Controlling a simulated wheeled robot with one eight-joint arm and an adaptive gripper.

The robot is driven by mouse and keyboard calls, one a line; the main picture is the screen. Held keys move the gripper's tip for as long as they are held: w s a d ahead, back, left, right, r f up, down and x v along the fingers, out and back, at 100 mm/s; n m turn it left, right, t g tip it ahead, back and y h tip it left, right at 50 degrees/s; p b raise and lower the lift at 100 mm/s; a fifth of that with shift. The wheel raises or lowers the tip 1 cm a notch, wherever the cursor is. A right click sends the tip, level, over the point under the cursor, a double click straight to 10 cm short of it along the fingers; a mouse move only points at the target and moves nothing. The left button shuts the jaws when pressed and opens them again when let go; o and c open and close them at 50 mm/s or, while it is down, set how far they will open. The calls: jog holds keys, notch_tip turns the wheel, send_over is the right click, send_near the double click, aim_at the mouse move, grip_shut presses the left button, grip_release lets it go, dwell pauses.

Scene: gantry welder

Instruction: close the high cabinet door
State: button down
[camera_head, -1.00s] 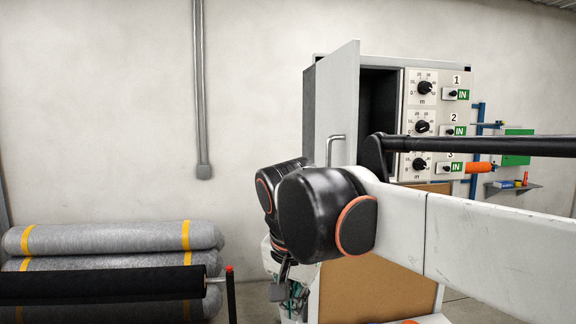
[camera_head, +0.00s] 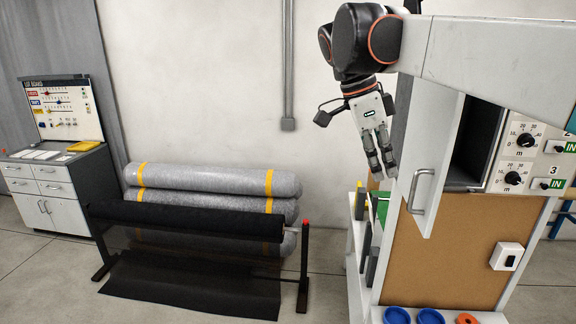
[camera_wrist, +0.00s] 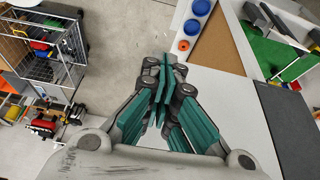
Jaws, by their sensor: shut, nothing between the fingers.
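The high cabinet door (camera_head: 432,150) is a pale panel standing open, swung out toward me at the cabinet's left. Its metal bar handle (camera_head: 419,191) is near the lower edge. The dark inside of the cabinet (camera_head: 475,143) shows to the door's right. My gripper (camera_head: 381,172) hangs with its fingers down, just left of the door, and looks empty. In the wrist view my gripper (camera_wrist: 166,72) has its teal fingers together. A pale panel (camera_wrist: 225,97) lies beside them there, probably the door. I cannot tell whether the fingers touch it.
A panel with dials (camera_head: 518,150) is right of the opening, above a brown board (camera_head: 445,265). Blue bowls (camera_head: 397,315) stand below in front. A black roller stand (camera_head: 200,218) and grey rolls (camera_head: 215,180) are at left. Open floor (camera_head: 335,270) lies between.

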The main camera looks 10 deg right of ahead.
aim_at(410, 207)
jog(key=d+f+p, duration=0.1)
jog(key=d+f, duration=0.1)
jog(key=f, duration=0.1)
jog(key=s+d+f+p, duration=0.1)
jog(key=d+f, duration=0.1)
jog(key=f, duration=0.1)
jog(key=d+f+p, duration=0.1)
jog(key=d+f, duration=0.1)
jog(key=f, duration=0.1)
jog(key=shift+s+d, duration=0.35)
jog(key=shift+s, duration=0.05)
jog(key=shift+s+d+f, duration=0.1)
jog(key=shift+d, duration=0.2)
jog(key=shift+s, duration=0.15)
jog(key=shift+d, duration=0.2)
